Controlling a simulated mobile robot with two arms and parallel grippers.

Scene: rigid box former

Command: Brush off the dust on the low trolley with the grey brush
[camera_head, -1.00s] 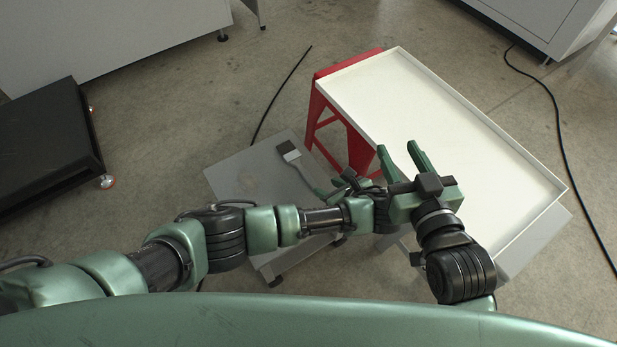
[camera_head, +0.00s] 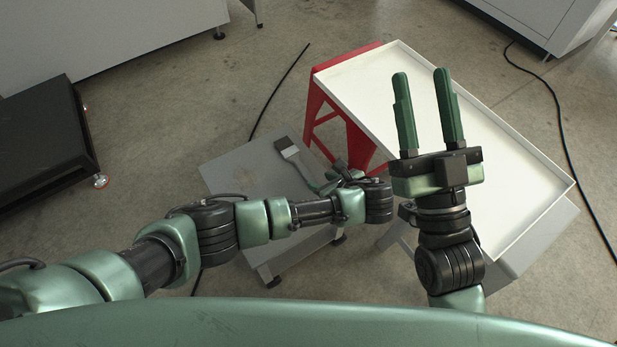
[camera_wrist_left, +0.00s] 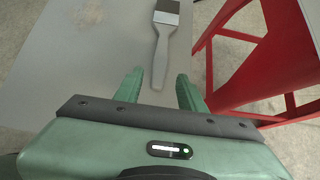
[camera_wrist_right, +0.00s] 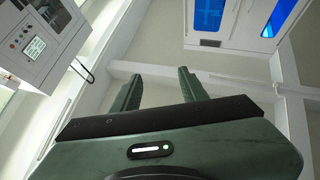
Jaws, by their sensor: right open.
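The low trolley (camera_head: 240,165) is a grey flat top, also seen in the left wrist view (camera_wrist_left: 60,70). The grey brush (camera_head: 290,153) lies on it, dark bristles pointing away from me. In the left wrist view, its handle (camera_wrist_left: 161,62) ends close to my left gripper (camera_wrist_left: 160,88), whose fingers are apart on either side of the handle's line. I see no grip on it. A pale, brownish dust patch (camera_wrist_left: 92,14) lies on the trolley left of the brush. My right gripper (camera_head: 422,75) is open and empty, raised in front of the white tray; its fingers also show in the right wrist view (camera_wrist_right: 158,85).
A red stand (camera_head: 322,108) and a large white-topped tray table (camera_head: 500,150) stand just right of the trolley, close to my left gripper. A black low platform (camera_head: 40,145) stands at left. Cables (camera_head: 280,92) lie on the floor.

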